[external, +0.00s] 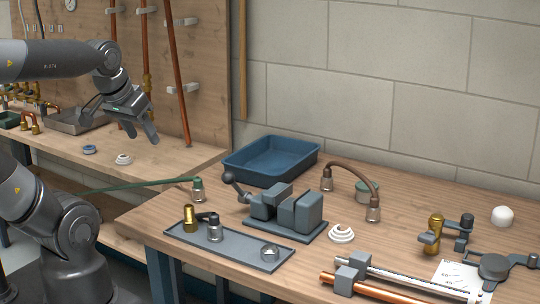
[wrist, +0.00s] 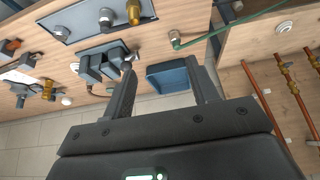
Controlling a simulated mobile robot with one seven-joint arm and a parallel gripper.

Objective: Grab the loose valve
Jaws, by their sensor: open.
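A brass valve (external: 434,234) with a grey handle stands on the right part of the near workbench; a brass piece at the left of the wrist view (wrist: 47,90) appears to be the same valve. I cannot tell for certain which piece is the loose valve. My gripper (external: 136,134) is open and empty, raised above the benches at the upper left. Its two fingers also show in the wrist view (wrist: 160,68).
A blue bin (external: 270,159) stands at the back, beside a grey vise (external: 285,213). Copper pipes (external: 178,75) line the wooden panel.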

